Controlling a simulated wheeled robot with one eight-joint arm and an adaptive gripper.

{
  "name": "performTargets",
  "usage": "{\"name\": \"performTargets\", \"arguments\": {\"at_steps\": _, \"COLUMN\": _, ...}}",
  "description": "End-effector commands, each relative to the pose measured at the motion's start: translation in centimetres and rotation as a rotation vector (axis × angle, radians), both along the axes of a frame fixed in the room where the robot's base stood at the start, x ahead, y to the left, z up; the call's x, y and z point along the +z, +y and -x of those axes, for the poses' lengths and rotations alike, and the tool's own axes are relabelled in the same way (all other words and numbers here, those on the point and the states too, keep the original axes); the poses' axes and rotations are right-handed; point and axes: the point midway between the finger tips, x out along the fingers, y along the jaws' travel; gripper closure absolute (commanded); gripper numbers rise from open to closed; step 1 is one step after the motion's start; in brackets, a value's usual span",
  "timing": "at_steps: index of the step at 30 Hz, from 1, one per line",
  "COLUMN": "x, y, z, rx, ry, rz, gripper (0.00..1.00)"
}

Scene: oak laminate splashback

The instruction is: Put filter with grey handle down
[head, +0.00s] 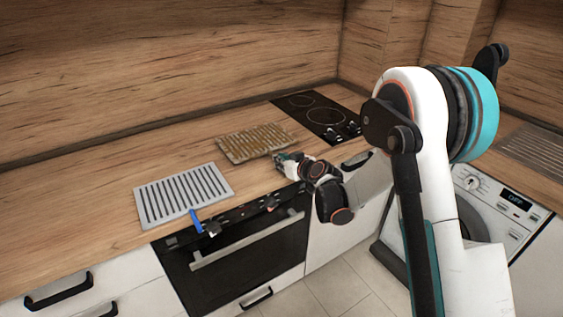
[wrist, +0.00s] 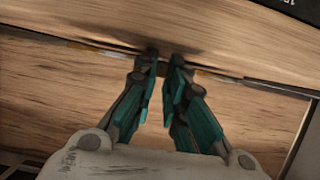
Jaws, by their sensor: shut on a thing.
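A brownish, stained slatted filter (head: 252,142) is over the wooden counter in the head view, between the cooktop and another filter. It looks flat or slightly tilted; whether it touches the counter I cannot tell. My gripper (head: 280,159) is at its near right edge, shut on it. The grey handle is not distinguishable, probably covered by my fingers. In the wrist view, my teal fingers (wrist: 162,62) come close together at a thin edge running across the picture.
A clean grey filter (head: 184,194) with a blue handle (head: 196,219) lies left on the counter (head: 70,212). A black cooktop (head: 318,112) is behind right. The oven (head: 236,252) is below the counter's front edge. A slatted panel (head: 537,152) lies far right, above a washing machine (head: 494,202).

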Motion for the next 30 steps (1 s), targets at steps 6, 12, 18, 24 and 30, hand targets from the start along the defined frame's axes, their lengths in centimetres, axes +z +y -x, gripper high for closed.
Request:
{"name": "performTargets", "arguments": {"at_steps": 6, "x": -0.8, "y": 0.0, "z": 0.0, "rx": 0.001, "ry": 0.001, "rz": 0.001, "gripper": 1.00}}
{"name": "performTargets", "arguments": {"at_steps": 12, "x": -1.1, "y": 0.0, "z": 0.2, "rx": 0.004, "ry": 0.004, "rz": 0.005, "gripper": 0.80}}
{"name": "performTargets", "arguments": {"at_steps": 18, "x": -1.2, "y": -0.1, "z": 0.2, "rx": 0.002, "ry": 0.003, "rz": 0.006, "gripper": 0.68}}
{"name": "performTargets", "arguments": {"at_steps": 24, "x": -1.3, "y": -0.2, "z": 0.1, "rx": 0.001, "ry": 0.003, "rz": 0.006, "gripper": 0.68}}
{"name": "performTargets", "arguments": {"at_steps": 30, "x": -0.4, "y": -0.3, "z": 0.1, "rx": -0.001, "ry": 0.004, "rz": 0.006, "gripper": 0.68}}
